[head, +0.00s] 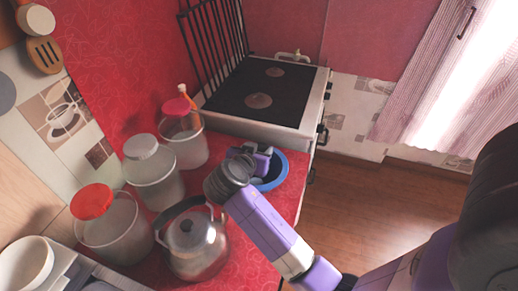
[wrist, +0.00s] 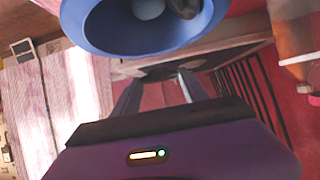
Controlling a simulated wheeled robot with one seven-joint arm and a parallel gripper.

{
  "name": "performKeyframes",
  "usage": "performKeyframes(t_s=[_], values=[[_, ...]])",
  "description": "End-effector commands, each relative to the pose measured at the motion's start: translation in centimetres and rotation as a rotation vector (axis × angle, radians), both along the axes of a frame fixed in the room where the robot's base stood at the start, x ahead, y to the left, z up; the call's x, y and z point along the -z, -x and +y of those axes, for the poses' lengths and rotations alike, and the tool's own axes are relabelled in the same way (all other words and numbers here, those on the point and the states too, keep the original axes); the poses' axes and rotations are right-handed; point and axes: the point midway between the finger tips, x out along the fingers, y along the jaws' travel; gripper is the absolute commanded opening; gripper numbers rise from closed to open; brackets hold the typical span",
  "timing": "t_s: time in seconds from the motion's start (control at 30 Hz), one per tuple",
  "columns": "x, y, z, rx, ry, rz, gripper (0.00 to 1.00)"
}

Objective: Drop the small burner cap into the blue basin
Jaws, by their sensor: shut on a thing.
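The blue basin (head: 279,176) stands on the red counter near the stove, partly hidden behind my wrist in the head view. In the wrist view its blue wall (wrist: 105,30) fills the top, with a pale round thing and a dark thing inside it. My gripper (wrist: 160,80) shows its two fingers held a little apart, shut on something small. A dark patch between the fingertips may be the small burner cap, but I cannot make out its outline. In the head view my gripper (head: 256,157) is at the basin, and its fingertips are hidden.
A metal kettle (head: 193,244) stands close to my forearm. Tubs with red (head: 108,222) and white lids (head: 153,171) line the left, with a pink-lidded tub (head: 183,137) and a bottle behind. The stove (head: 266,92) is beyond the basin. Open floor lies right.

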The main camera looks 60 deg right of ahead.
Motion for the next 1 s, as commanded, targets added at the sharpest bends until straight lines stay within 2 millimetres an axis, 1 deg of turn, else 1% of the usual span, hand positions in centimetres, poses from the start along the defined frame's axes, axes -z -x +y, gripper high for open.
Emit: performKeyframes(t_s=[0.03,0.33,0.5,0.73,0.77,0.8,0.87,1.0], values=[[0.9,0.0,0.0,0.0,0.0,0.001,0.12],[4.2,0.0,0.0,0.001,0.0,0.0,0.12],[4.8,0.0,0.0,0.0,0.0,0.0,0.12],[4.8,0.0,0.0,0.0,0.0,0.0,0.12],[4.8,0.0,0.0,0.0,0.0,0.0,0.57],[4.8,0.0,0.0,0.0,0.0,0.0,0.65],[4.8,0.0,0.0,0.0,0.0,0.0,0.77],[4.8,0.0,0.0,0.0,0.0,0.0,0.77]])
